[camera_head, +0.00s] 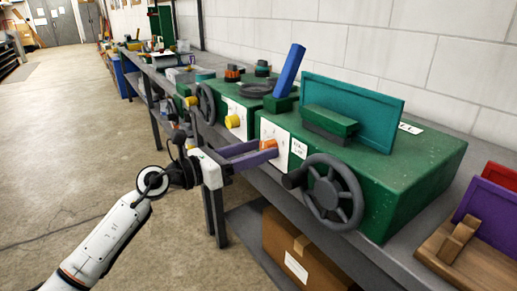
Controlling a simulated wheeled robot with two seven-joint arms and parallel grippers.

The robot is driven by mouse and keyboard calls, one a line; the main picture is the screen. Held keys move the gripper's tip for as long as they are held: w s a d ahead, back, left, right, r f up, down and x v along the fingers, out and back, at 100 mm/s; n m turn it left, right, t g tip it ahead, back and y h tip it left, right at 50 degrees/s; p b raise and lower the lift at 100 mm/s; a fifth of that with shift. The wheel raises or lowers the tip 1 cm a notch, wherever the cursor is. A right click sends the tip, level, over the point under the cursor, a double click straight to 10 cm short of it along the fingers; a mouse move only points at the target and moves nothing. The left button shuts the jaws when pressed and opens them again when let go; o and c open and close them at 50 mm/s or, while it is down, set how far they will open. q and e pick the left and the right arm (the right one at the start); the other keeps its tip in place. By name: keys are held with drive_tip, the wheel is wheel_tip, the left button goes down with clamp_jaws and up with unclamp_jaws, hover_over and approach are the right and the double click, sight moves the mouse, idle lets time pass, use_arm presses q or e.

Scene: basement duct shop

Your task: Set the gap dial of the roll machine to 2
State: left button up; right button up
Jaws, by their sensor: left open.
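The near green machine (400,185) stands on the bench with a white front panel (283,132) and a dark handwheel (334,191). A small label on the panel is too small to read surely. An orange dial (268,145) sits on this panel. My left gripper (267,150), with purple fingers, reaches in from the left and is open. Its fingertips are at the orange dial, which shows between them; I cannot tell whether they touch it. The dial's number marks and setting are not readable. My right gripper is not in view.
A second green machine (215,93) with a yellow knob (232,122) and a handwheel stands further along the bench. A cardboard box (300,250) is on the lower shelf. A wooden holder (470,255) with coloured plates is at the right. The floor at left is clear.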

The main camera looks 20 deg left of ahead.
use_arm(q)
drive_tip(key=shift+w+d, duration=0.2)
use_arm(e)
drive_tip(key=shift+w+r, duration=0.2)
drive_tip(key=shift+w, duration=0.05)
use_arm(q)
drive_tip(key=c, duration=1.1)
drive_tip(key=shift+o, duration=0.2)
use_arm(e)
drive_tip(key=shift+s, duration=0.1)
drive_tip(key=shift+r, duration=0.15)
